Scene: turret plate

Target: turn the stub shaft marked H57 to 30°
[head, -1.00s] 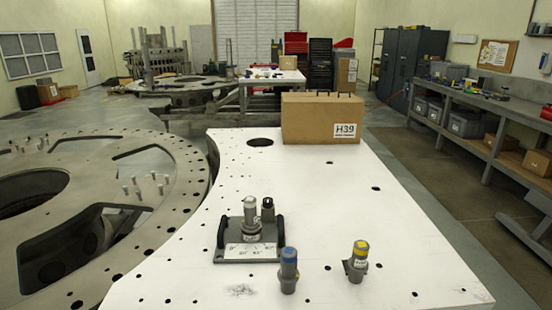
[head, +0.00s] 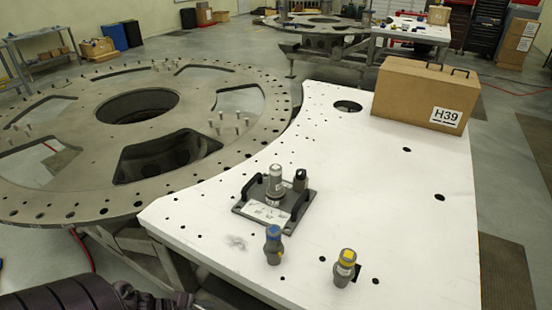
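A grey plate fixture (head: 244,207) with two dark handles sits on the white turret plate (head: 350,200). A grey stub shaft (head: 275,180) with a pale top stands upright in it, beside a shorter dark-topped post (head: 300,180). A white scale label (head: 268,212) lies at the fixture's front. A blue-banded shaft (head: 273,246) and a yellow-topped shaft (head: 345,267) stand in front of it. The shaft labels are too small to read, so I cannot tell which is H57. My dark ribbed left arm enters at the bottom left, well apart from the shafts; its fingertips are not distinguishable. My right gripper is out of view.
A cardboard box (head: 412,97) marked H39 stands on the plate's back right, near a large hole (head: 348,107). A big grey ring (head: 60,207) with upright pins lies to the left. The middle of the plate is clear.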

